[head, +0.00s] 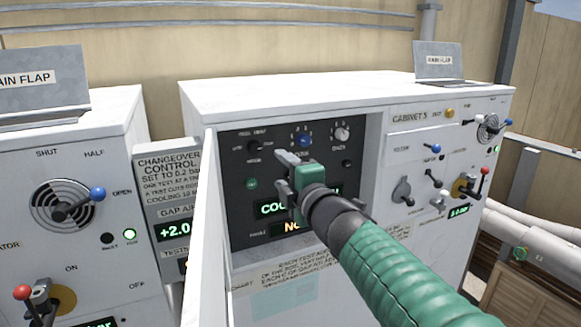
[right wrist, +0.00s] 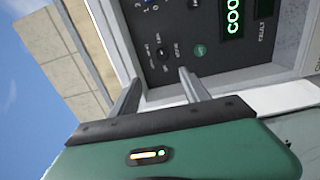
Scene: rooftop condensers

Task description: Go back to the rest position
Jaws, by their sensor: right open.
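My right arm, green and ribbed, comes in from the lower right in the head view. Its gripper (head: 285,172) is open and empty in front of the dark control panel (head: 232,158) of the middle cabinet. The right wrist view shows the two grey fingers (right wrist: 160,92) spread apart, with the panel (right wrist: 185,25) beyond them. A small selector knob and a green button show on the panel near the fingertips. I cannot tell whether the fingers touch the panel. The gripper hides part of the panel and its green displays in the head view. My left gripper is not in view.
A white panel door (head: 210,230) stands open, edge-on, left of my right gripper. A grey changeover control box (head: 168,165) hangs between the cabinets. The left cabinet (head: 120,110) has a blue-knobbed lever (head: 97,193). Several levers and pipes (head: 535,235) are at right.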

